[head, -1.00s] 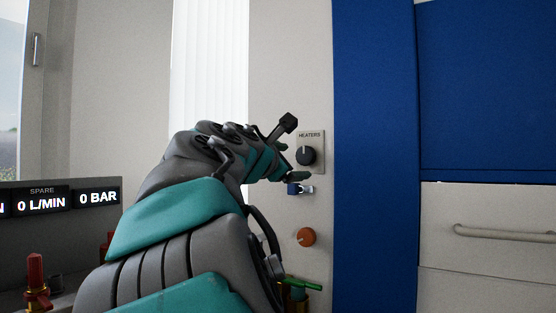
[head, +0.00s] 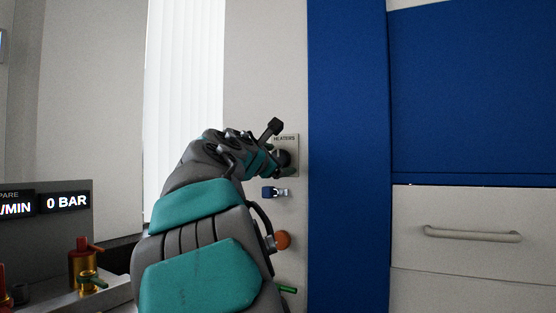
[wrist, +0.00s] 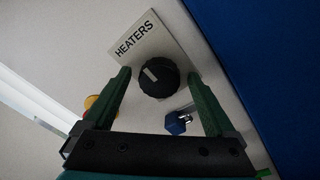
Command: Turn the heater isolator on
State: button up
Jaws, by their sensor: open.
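The heater isolator is a black round knob (wrist: 158,79) on a pale plate (wrist: 165,37) lettered HEATERS. A white mark on the knob points to the upper left in the wrist view. In the head view the knob (head: 286,158) is partly covered by my gripper (head: 276,160). In the wrist view my gripper (wrist: 159,73) is open, with one green finger on each side of the knob. Gaps show between the fingers and the knob there; I cannot tell how deep the fingertips reach.
Below the plate are a small blue-handled fitting (head: 275,192) and an orange knob (head: 282,240). A blue panel (head: 347,150) stands right of them, then a drawer handle (head: 472,234). Red and gold valves (head: 83,262) and a display (head: 67,203) are at left.

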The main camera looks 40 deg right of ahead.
jog(key=shift+c, duration=0.3)
jog(key=c, duration=1.3)
